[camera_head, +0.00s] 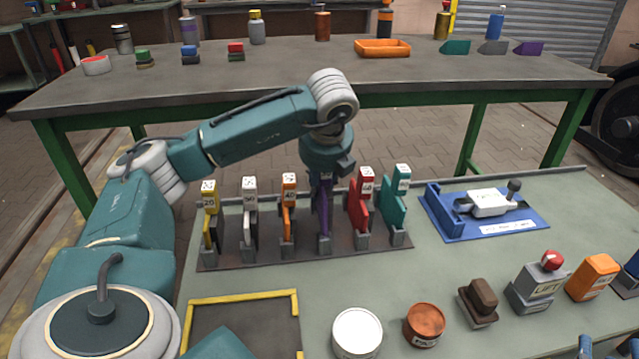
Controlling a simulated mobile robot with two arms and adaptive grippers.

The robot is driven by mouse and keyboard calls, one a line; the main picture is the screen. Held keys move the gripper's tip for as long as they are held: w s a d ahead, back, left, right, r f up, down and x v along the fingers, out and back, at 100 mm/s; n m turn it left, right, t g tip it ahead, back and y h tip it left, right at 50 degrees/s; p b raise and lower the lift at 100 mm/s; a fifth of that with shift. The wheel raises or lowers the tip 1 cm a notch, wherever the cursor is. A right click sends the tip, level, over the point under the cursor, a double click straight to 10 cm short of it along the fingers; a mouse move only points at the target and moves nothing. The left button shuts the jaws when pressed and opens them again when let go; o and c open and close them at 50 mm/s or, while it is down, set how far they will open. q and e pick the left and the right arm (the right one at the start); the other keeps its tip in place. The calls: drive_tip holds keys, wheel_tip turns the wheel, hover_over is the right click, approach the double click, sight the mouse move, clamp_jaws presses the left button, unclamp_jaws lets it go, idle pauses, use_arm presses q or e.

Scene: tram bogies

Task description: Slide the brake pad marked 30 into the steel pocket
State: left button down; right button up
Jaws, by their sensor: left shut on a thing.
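A dark rack (300,250) holds several upright brake pads in a row. The gripper mostly hides that pad's mark. The pad's lower end is at its rack slot. I cannot make out a steel pocket for certain. My right gripper is not in view.
A blue tray (535,221) with a pale metal part (490,204) lies right of the rack. A white round tin (357,332), an orange tin (424,322), a brown block (478,298) and a red-buttoned box (537,285) stand in front. A yellow-edged area (245,297) lies front left.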

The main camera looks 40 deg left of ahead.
use_arm(q)
drive_tip(key=shift+f, duration=0.1)
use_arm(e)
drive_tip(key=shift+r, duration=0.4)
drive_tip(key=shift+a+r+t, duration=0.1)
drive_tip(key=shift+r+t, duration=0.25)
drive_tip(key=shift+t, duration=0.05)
use_arm(q)
drive_tip(key=shift+f, duration=0.1)
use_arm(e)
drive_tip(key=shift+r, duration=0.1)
use_arm(q)
drive_tip(key=shift+f, duration=0.1)
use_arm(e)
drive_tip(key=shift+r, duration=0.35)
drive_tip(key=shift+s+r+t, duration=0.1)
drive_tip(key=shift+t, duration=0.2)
use_arm(q)
drive_tip(key=shift+f+b, duration=0.3)
drive_tip(key=shift+b, duration=0.15)
drive_tip(key=shift+f, duration=0.1)
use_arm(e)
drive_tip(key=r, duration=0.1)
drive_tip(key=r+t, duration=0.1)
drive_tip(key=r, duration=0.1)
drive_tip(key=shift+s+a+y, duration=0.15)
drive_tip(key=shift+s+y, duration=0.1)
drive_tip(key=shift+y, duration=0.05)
